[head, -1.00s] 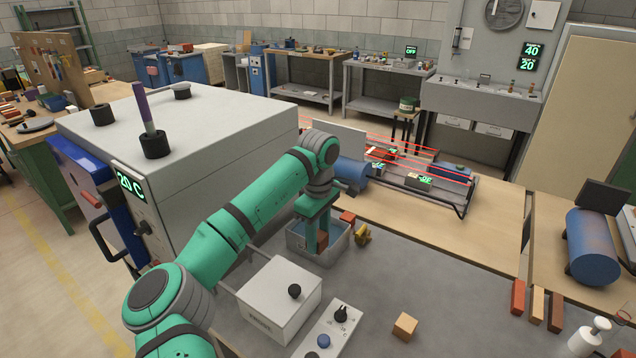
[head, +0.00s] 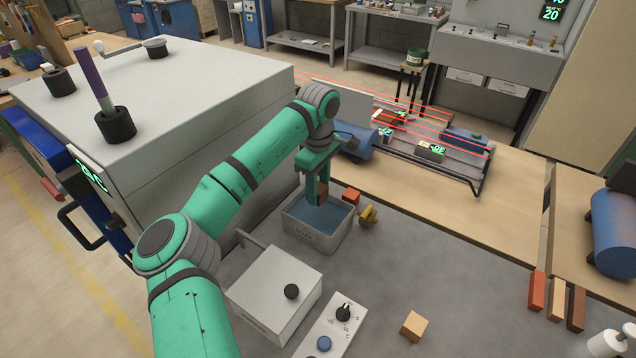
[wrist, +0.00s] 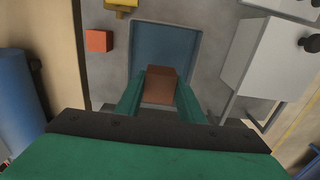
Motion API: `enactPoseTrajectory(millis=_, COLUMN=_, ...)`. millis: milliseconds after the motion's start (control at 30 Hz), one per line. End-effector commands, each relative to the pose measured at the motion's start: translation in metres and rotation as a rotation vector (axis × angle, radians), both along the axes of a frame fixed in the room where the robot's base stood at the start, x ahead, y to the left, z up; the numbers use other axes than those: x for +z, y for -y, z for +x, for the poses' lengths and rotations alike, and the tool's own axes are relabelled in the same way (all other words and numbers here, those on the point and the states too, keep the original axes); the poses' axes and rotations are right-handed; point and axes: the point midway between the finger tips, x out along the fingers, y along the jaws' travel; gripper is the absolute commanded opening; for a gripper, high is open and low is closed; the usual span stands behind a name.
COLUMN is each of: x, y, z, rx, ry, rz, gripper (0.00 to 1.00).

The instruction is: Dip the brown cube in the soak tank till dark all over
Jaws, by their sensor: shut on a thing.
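My gripper (head: 318,198) is above the soak tank (head: 308,238), pointing down, and shut on the brown cube (wrist: 160,90). The tank is a grey open box with blue water, which also shows behind the cube in the wrist view (wrist: 166,42). I cannot tell whether the cube touches the water.
An orange-red block (head: 351,196) and a yellow item (head: 368,215) stand beside the tank. A grey box with a black knob (head: 273,292) and a control panel (head: 330,330) are in front. A tan cube (head: 413,326) lies to the right, with clear bench around it.

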Motion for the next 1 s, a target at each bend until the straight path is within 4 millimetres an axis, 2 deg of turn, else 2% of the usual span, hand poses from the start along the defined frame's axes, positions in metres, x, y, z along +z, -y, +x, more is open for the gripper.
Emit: enactPoseTrajectory(millis=1000, x=-0.087, y=-0.001, z=0.000, rx=0.001, ry=-0.001, rz=0.001, gripper=0.05)
